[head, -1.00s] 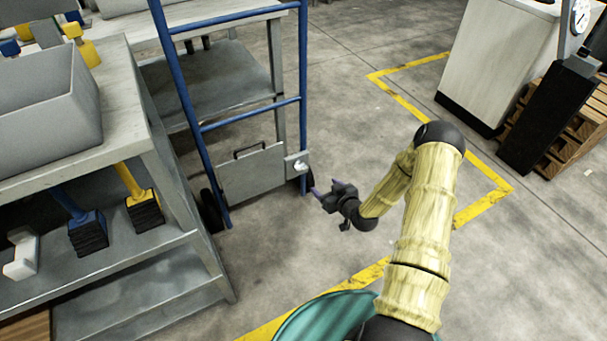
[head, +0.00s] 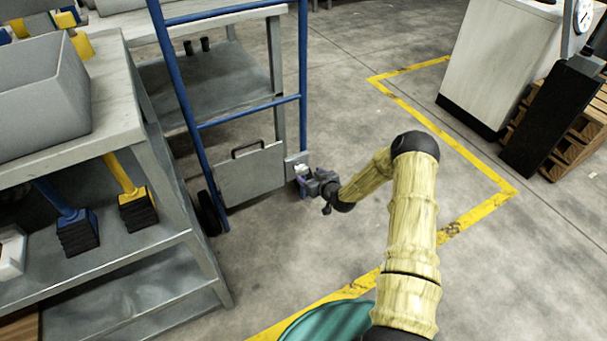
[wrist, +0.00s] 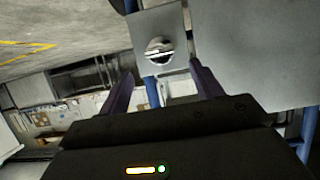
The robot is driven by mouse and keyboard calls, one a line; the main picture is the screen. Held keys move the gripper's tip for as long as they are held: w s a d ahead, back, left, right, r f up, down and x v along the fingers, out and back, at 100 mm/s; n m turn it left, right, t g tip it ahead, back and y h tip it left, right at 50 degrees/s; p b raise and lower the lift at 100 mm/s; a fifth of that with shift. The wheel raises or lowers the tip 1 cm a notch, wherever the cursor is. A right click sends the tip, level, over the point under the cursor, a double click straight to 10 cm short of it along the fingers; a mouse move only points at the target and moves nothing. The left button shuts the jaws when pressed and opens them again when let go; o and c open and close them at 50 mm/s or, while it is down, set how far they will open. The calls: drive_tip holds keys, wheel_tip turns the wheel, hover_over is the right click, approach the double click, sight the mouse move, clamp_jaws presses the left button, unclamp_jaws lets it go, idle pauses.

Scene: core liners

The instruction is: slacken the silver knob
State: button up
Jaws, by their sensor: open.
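The silver knob (wrist: 159,50) sits on a small grey plate (wrist: 144,24) in the wrist view. In the head view the knob (head: 301,170) shows small and pale at the lower right of the blue hand truck (head: 303,90), partly behind my gripper. My gripper (head: 304,182) is open in front of it. In the wrist view my gripper (wrist: 150,85) has its two dark purple fingers apart. The knob lies between their lines, a little beyond the tips. I cannot see contact.
A grey panel with a black handle (head: 250,170) is left of the knob. A grey shelf unit (head: 150,250) with brushes stands at the left. A white cabinet (head: 490,60) stands at the upper right. The floor (head: 370,125) between is clear.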

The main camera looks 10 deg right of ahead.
sight(301, 169)
drive_tip(key=b+x, duration=0.2)
drive_tip(key=x, duration=0.4)
drive_tip(key=shift+f, duration=0.1)
drive_tip(key=shift+a, duration=0.1)
drive_tip(key=shift+s, duration=0.1)
drive_tip(key=c, duration=1)
